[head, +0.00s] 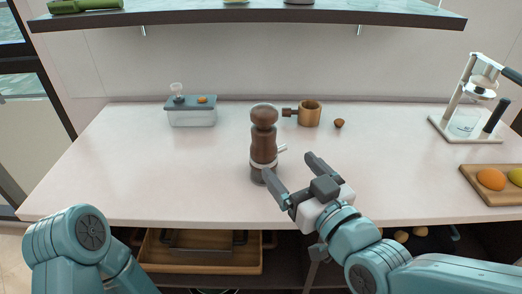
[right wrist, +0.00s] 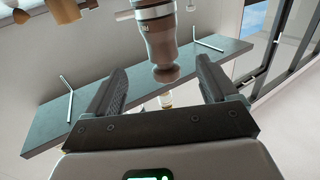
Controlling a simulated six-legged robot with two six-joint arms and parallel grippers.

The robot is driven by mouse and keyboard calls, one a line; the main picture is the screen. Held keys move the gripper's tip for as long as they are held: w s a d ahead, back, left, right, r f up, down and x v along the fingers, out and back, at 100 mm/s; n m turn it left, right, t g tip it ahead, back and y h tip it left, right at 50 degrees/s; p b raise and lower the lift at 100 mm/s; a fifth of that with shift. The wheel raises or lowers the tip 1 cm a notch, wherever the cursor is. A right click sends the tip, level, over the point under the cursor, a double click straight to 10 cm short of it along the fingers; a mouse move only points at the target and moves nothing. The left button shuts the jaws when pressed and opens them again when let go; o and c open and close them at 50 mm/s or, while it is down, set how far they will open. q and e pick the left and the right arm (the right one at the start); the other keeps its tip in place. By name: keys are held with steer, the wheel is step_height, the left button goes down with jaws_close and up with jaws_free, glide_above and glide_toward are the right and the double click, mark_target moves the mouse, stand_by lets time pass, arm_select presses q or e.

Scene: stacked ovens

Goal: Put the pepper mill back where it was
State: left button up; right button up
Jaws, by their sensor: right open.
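The pepper mill (head: 263,140) is a brown turned-wood mill with a pale band low down. It stands upright near the middle of the white counter in the head view. My right gripper (head: 291,172) is open just in front and to the right of the mill's lower part, its left finger overlapping the mill's base in the picture. In the right wrist view the mill (right wrist: 160,42) appears upside down, beyond and between the spread fingers (right wrist: 160,90), with nothing held. My left arm shows at the lower left of the head view, but its gripper is out of sight.
A glass box with a grey lid (head: 191,112) stands back left. A brass pot (head: 309,113) and a small brown ball (head: 339,123) lie behind the mill. A press (head: 467,118) and a fruit board (head: 497,186) are at right. A shelf (head: 250,16) overhangs the back.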

mark_target(270, 144)
steer(key=x, duration=0.6)
steer(key=shift+w+a, duration=0.15)
steer(key=shift+a, duration=0.05)
steer(key=p+x, duration=0.1)
steer(key=x, duration=0.4)
steer(key=c, duration=1.3)
steer(key=shift+r, duration=0.15)
